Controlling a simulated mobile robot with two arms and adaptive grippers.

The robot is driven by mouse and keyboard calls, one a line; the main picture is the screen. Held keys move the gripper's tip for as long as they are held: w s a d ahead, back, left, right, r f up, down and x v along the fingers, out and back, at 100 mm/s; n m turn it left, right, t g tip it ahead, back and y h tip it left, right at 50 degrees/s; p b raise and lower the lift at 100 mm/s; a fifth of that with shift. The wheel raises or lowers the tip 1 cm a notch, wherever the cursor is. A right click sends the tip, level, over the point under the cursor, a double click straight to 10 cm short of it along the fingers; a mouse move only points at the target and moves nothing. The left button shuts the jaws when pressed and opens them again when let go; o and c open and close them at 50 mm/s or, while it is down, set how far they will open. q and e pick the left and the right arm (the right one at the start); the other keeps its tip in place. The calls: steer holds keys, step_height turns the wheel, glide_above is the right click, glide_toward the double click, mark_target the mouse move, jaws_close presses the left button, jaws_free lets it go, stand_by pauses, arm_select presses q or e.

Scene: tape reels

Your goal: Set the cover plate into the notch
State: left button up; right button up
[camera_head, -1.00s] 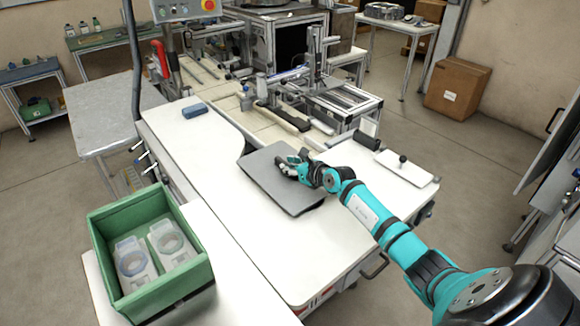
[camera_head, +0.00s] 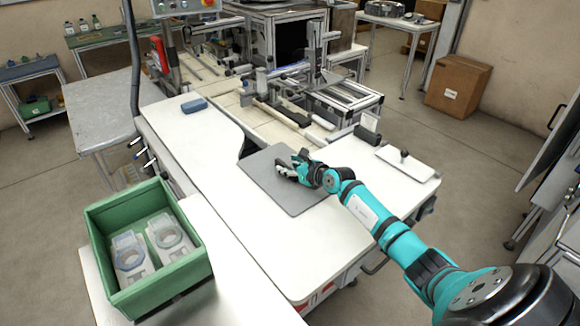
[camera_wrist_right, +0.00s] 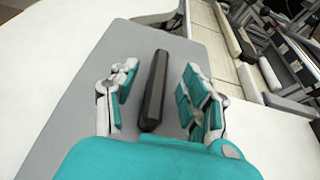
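The cover plate (camera_head: 281,194) is a flat grey panel with a dark bar handle (camera_wrist_right: 154,92) on top. It lies level with the white tabletop at the table's inner edge, filling most of the notch. A dark gap (camera_head: 248,147) shows at its far left corner. My right gripper (camera_head: 292,166) is over the plate's far part. In the right wrist view its fingers (camera_wrist_right: 155,97) stand apart on both sides of the handle, with clear space to each side. My left gripper is not in view.
A green bin (camera_head: 150,287) with clear-and-white reel parts stands at the lower left. A blue block (camera_head: 194,106) lies on the table's far left. Machinery (camera_head: 330,95) stands just beyond the cover plate.

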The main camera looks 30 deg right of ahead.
steer(key=shift+f, duration=0.15)
steer(key=shift+s, duration=0.2)
steer(key=v, duration=1.1)
steer(key=shift+s+d+r, duration=0.1)
steer(key=shift+s+r, duration=0.15)
steer(key=shift+r, duration=0.1)
